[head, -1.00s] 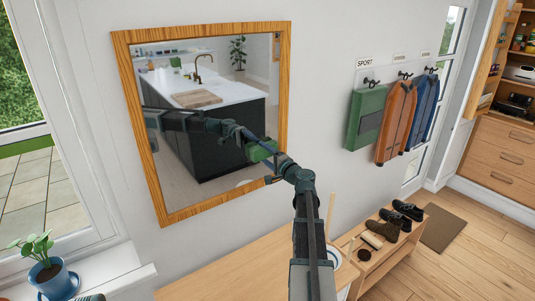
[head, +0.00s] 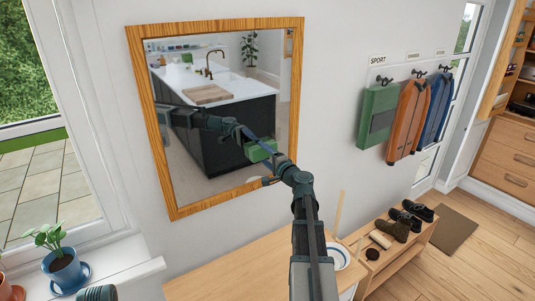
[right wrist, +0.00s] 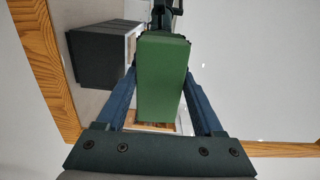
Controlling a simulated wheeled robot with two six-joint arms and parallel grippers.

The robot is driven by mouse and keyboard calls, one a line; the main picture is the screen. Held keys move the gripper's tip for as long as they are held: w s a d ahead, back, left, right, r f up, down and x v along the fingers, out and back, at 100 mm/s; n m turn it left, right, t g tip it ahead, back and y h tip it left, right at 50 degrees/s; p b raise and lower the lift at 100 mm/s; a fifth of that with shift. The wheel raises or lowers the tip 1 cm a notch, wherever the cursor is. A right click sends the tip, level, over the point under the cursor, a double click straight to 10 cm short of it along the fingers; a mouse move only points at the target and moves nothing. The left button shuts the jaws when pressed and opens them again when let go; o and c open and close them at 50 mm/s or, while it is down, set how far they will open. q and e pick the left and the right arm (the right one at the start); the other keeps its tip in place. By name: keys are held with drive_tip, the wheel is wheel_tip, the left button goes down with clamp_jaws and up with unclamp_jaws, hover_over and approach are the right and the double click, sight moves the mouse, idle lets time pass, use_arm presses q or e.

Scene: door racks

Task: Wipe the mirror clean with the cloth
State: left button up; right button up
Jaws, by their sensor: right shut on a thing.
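The mirror (head: 210,165) hangs on the wall in a wooden frame and fills the left middle of the head view. It reflects a kitchen island and my arm. My right gripper (head: 270,154) is in front of the mirror's lower right part, shut on the green cloth (head: 259,150), which looks like a thick block. In the right wrist view the cloth (right wrist: 163,80) sits between the two blue fingers, facing the glass. I cannot tell whether it touches the glass. No smudges can be made out clearly.
A potted plant (head: 62,264) stands on the windowsill at left. Green, orange and blue items hang on hooks to the right, above a shoe bench (head: 385,258).

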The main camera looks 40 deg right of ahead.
sight(259, 149)
drive_tip(key=shift+w+a, duration=0.2)
drive_tip(key=shift+a, duration=0.85)
drive_tip(key=shift+r+p, duration=1.25)
drive_tip(key=shift+f, duration=0.1)
drive_tip(key=shift+d, duration=0.45)
drive_tip(key=shift+s+d, duration=0.15)
drive_tip(key=shift+d, duration=0.55)
drive_tip(key=shift+s+d, duration=0.1)
drive_tip(key=shift+d, duration=0.6)
drive_tip(key=shift+s+d, duration=0.25)
drive_tip(key=shift+d, duration=1.5)
drive_tip(key=shift+s+d, duration=0.2)
drive_tip(key=shift+d, duration=1.55)
